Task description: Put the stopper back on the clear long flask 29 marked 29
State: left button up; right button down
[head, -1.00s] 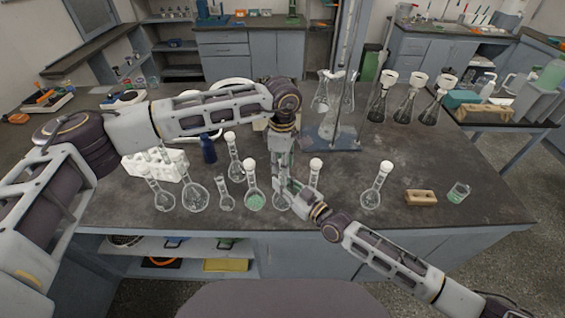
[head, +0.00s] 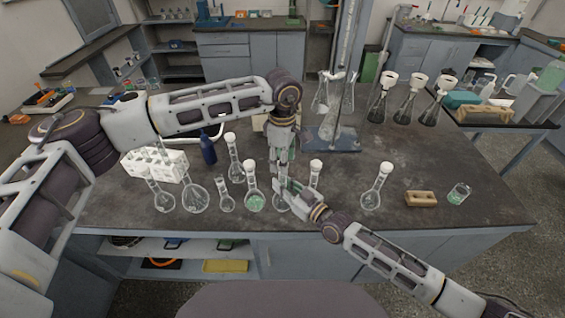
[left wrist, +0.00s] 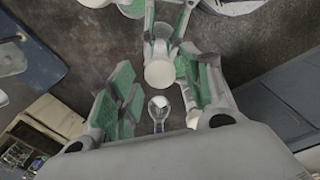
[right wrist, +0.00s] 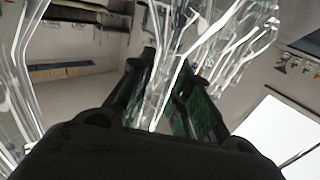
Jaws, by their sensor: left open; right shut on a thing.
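The clear long-necked flask (head: 281,203) stands near the table's front, partly hidden by my grippers. My right gripper (head: 279,181) is shut on its neck; the glass neck (right wrist: 160,88) shows between the pads in the right wrist view. A white round stopper (left wrist: 159,74) shows in the left wrist view, in line with that neck, and appears to sit on its mouth. My left gripper (head: 281,166) points down from above, open. In the left wrist view its fingers (left wrist: 158,95) stand apart, either side of the stopper's line. The marking 29 is not readable.
A stoppered flask (head: 370,199), a wooden block (head: 421,198) and a beaker (head: 459,194) stand right. A stand base (head: 333,140) lies behind.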

pick_arm(q)
jog(key=shift+r, duration=1.2)
jog(key=shift+c, duration=0.2)
